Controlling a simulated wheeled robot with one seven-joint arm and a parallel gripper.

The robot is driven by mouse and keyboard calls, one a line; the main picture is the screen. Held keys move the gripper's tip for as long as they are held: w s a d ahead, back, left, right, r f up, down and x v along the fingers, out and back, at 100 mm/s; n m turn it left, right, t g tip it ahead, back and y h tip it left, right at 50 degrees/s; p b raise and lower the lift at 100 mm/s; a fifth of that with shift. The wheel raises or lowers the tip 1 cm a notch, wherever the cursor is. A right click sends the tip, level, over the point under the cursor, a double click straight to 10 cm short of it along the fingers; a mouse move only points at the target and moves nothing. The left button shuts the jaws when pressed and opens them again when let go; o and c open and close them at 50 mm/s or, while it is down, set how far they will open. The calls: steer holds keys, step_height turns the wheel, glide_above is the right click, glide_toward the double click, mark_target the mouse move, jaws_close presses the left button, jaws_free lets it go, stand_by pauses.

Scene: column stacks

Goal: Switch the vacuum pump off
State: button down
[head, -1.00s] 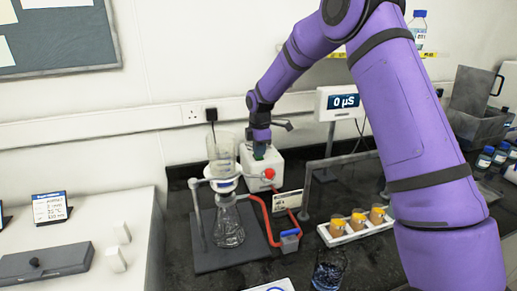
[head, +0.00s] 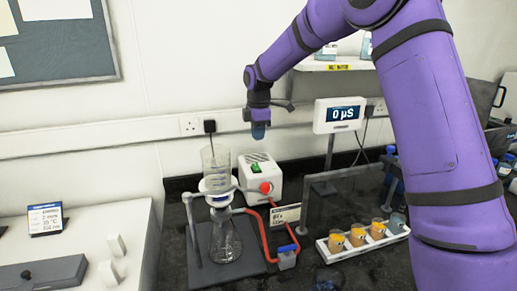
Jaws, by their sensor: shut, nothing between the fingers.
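The vacuum pump (head: 262,180) is a white box with a vented top on the dark bench. A green switch (head: 256,168) and a red round fitting (head: 266,188) show on its front. The switch is too small to tell which way it is set. My gripper (head: 258,131) is shut and empty, pointing down above the pump and clear of it.
The flask and its funnel (head: 216,165) stand on a grey stand base left of the pump. A white rack (head: 362,242) with several orange-filled cups is at right. A display (head: 339,114) reading 0 µS stands behind.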

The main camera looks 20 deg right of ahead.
mark_target(255, 165)
steer(key=shift+s+r, duration=0.1)
steer(key=shift+r, duration=1.4)
steer(key=shift+a+r+t, duration=0.1)
steer(key=shift+a+t, duration=0.2)
steer(key=shift+t, duration=0.2)
steer(key=f, duration=0.4)
steer(key=w+f, duration=0.1)
steer(key=f, duration=0.4)
steer(key=w+f, duration=0.1)
steer(key=f, duration=0.4)
